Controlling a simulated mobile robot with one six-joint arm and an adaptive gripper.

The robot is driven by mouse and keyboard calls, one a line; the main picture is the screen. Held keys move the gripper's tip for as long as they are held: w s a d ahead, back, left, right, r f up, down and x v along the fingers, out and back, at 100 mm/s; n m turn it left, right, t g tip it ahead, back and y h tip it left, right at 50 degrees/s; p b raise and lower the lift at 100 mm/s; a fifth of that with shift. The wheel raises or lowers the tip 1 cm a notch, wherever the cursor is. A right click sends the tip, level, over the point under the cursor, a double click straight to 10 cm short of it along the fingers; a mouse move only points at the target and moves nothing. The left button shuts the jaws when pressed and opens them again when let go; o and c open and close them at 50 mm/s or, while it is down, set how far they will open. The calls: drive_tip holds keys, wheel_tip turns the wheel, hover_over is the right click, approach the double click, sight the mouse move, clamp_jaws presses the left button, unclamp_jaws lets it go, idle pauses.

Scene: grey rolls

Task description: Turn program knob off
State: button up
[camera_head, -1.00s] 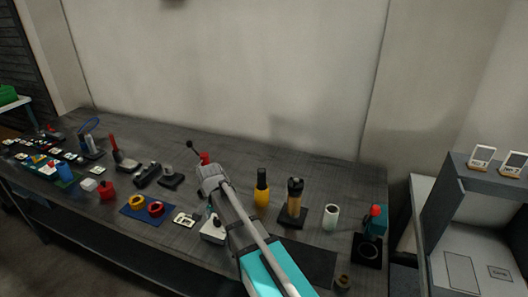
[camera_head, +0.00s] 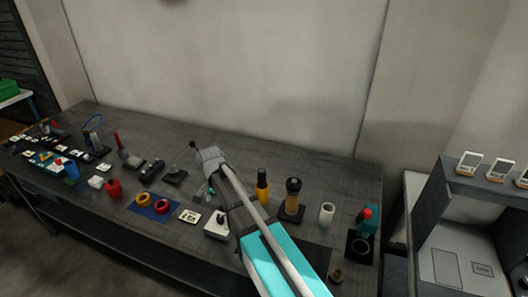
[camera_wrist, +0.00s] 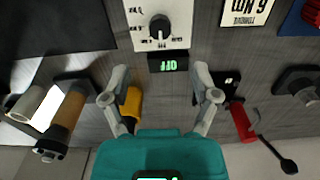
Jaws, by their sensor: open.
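The program knob is a black round dial (camera_wrist: 160,27) on a white box (camera_wrist: 178,12). A small black display (camera_wrist: 168,65) at the box's edge shows green letters that look like OFF, upside down in the wrist view. In the head view the white box (camera_head: 216,229) sits on the grey table, just below my gripper (camera_head: 208,190). In the wrist view my gripper (camera_wrist: 161,72) is open. Its two fingers are apart with nothing between them, and the knob lies beyond the tips, roughly centred between them. I see no contact with the knob.
A yellow bottle (camera_head: 262,186), a brown-and-black cylinder (camera_head: 291,200) and a white cup (camera_head: 327,215) stand right of my arm. A card (camera_head: 189,215) and a blue mat with rings (camera_head: 160,209) lie left of the box. A red handle (camera_wrist: 242,123) shows in the wrist view.

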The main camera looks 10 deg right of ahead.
drive_tip(key=s+d+r+n+p, duration=0.3)
drive_tip(key=s+d+r+n, duration=0.1)
drive_tip(key=s+d, duration=0.4)
drive_tip(key=s+d+r+n+p, duration=0.3)
drive_tip(key=s+d+p, duration=0.1)
drive_tip(key=s+d, duration=0.4)
drive_tip(key=w+d+r+n+p, duration=0.1)
drive_tip(key=w+r+n, duration=0.1)
drive_tip(key=w+n, duration=0.5)
drive_tip(key=w+d+r+n+p, duration=0.1)
drive_tip(key=w+n, duration=0.6)
drive_tip(key=w, duration=0.9)
drive_tip(key=shift+d+r+n+p, duration=0.25)
drive_tip(key=shift+r+n+p, duration=0.15)
drive_tip(key=shift+p, duration=0.1)
drive_tip(key=shift+f, duration=0.1)
idle(0.3)
drive_tip(key=s+f+m+b, duration=0.1)
drive_tip(key=s+m, duration=0.6)
drive_tip(key=s, duration=0.3)
drive_tip(key=s+a+f+m+b, duration=0.1)
drive_tip(key=s+f+m+b, duration=0.1)
drive_tip(key=s+m, duration=0.5)
drive_tip(key=shift+s+f+m+b, duration=0.3)
drive_tip(key=shift+s+m, duration=0.1)
drive_tip(key=shift+s, duration=1.8)
